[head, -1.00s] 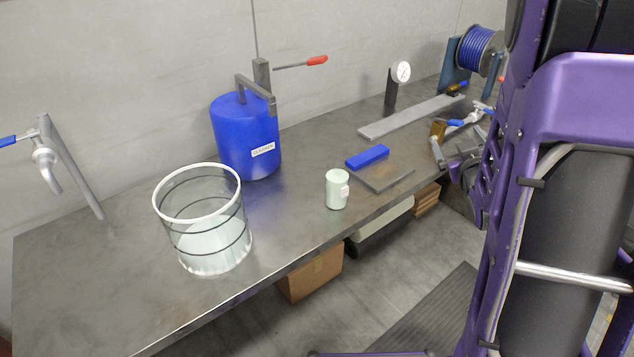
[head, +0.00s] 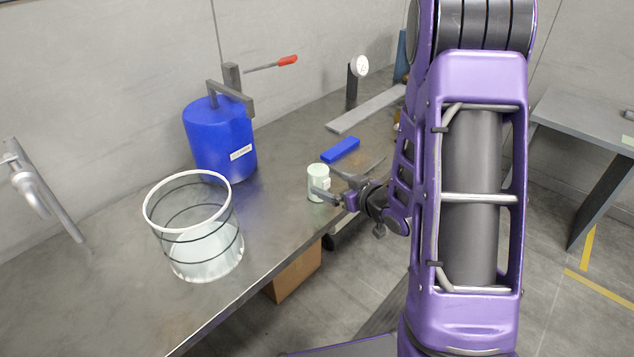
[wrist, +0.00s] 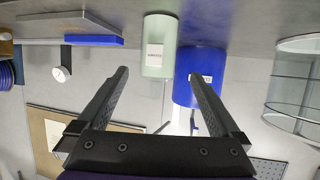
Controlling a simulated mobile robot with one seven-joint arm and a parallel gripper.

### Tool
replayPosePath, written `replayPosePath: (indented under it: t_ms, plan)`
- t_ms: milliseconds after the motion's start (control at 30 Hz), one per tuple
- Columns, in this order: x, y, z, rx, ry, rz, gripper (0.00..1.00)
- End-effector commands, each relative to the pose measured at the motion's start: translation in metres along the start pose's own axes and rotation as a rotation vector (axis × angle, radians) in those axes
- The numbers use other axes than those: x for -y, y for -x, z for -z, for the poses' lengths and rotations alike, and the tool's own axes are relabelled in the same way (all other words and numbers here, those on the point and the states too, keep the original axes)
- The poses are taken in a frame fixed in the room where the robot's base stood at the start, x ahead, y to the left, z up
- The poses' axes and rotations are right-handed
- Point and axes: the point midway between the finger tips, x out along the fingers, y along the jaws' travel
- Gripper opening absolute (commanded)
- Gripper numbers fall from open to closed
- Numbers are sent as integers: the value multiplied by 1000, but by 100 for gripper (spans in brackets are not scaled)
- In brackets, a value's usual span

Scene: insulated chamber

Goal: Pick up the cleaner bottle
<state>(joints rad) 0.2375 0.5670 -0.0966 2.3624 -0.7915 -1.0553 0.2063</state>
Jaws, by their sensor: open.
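The cleaner bottle appears to be the small pale green bottle (head: 315,180), upright near the bench's front edge; its label is too small to read. My gripper (head: 325,184) is open and comes in from the right, its fingers close to the bottle. In the wrist view, which is upside down, the bottle (wrist: 160,34) lies ahead, roughly centred between the two spread fingertips of my gripper (wrist: 159,76). The bottle is not gripped, and I cannot tell whether a finger touches it.
A large blue canister (head: 218,140) stands behind left on the metal bench (head: 120,215). A clear cylinder (head: 190,233) with a white rim stands left. A blue block (head: 340,150) and a long grey bar (head: 366,109) lie behind the bottle. A cardboard box (head: 295,275) sits below the bench.

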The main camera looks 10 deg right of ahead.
Motion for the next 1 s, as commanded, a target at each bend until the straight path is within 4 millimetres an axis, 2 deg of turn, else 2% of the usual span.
replayPosePath:
  t_ms: [100, 233, 467, 800, 1000]
  plan:
    - [1, -27, 0, 0, 2, 3, 100]
    - [0, -49, 0, 1, 1, 1, 100]
    - [0, -65, 0, 0, 1, 0, 100]
    - [-3, -110, -4, 0, 2, 0, 100]
    - [-4, -114, -4, -1, 1, -2, 100]
